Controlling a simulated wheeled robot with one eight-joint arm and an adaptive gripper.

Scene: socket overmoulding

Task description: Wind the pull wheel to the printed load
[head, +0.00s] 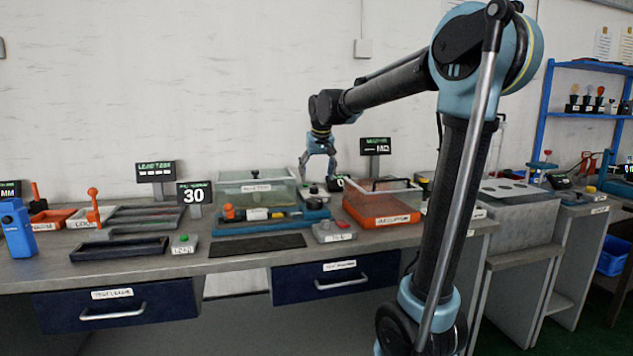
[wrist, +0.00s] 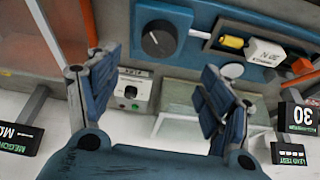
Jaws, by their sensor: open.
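My gripper (head: 318,174) is open and empty, pointing down above the back of the bench. In the wrist view its two blue fingers (wrist: 158,66) are spread wide. A round dark wheel (wrist: 158,40) with a pale mark sits on the blue pull rig (wrist: 200,42), apart from the fingers and slightly beyond their tips. In the head view the rig (head: 232,230) lies along the bench, with the wheel (head: 314,204) at its right end. A white block with printed characters (wrist: 265,47) sits on the rig, upside down in the wrist view. A dark sign shows 30 (head: 194,196).
A clear lidded box (head: 256,190) stands behind the rig. An orange bin (head: 383,212) is close on the right. A grey button box (head: 334,231) lies in front. A small box with a green button (wrist: 133,92) shows between the fingers. A dark mat (head: 257,245) is bare.

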